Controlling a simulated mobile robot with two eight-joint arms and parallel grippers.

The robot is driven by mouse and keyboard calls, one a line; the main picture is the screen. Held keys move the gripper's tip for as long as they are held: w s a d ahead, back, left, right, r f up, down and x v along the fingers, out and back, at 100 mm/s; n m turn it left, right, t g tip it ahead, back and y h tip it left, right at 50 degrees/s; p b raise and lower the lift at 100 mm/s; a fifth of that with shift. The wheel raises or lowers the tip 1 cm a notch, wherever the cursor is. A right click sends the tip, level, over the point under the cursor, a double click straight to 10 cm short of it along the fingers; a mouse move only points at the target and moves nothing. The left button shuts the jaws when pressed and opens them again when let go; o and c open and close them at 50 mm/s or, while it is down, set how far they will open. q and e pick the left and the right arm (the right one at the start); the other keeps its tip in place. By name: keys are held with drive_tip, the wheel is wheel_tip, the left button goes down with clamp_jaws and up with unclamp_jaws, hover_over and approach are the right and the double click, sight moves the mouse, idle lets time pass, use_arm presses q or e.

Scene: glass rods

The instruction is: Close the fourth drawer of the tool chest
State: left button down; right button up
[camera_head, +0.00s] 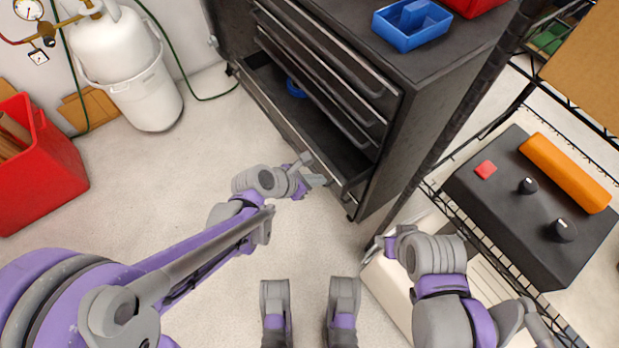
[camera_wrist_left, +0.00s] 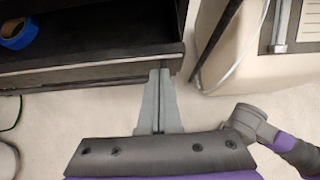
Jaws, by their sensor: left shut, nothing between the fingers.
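The dark tool chest (camera_head: 416,118) stands at the top middle of the head view. Its lowest visible drawer (camera_head: 282,120) is pulled open, and a blue tape roll (camera_head: 296,88) lies inside. The drawers above look shut or nearly so. The drawer front also shows in the left wrist view (camera_wrist_left: 90,75), with the tape roll (camera_wrist_left: 18,32) behind it. My left gripper (camera_head: 320,180) is shut and empty at the near end of the drawer front; I cannot tell whether it touches. My right gripper (camera_head: 376,247) is at the lower right, its jaw state unclear.
A blue bin (camera_head: 411,25) sits on the chest top. A wire rack with a dark device (camera_head: 540,235) stands at right. A white tank (camera_head: 120,60) and a red bin (camera_head: 40,165) are at left. The floor before the drawer is clear.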

use_arm(q)
drive_tip(key=shift+b+x, duration=0.45)
drive_tip(key=shift+x, duration=1.45)
drive_tip(key=w+d, duration=0.2)
drive_tip(key=d, duration=0.1)
drive_tip(key=w+d, duration=0.2)
drive_tip(key=d, duration=0.1)
drive_tip(key=w+d, duration=0.2)
drive_tip(key=d, duration=0.1)
drive_tip(key=shift+w+p, duration=0.25)
drive_tip(key=shift+p, duration=0.05)
drive_tip(key=shift+r, duration=0.1)
drive_tip(key=shift+w+d, duration=0.1)
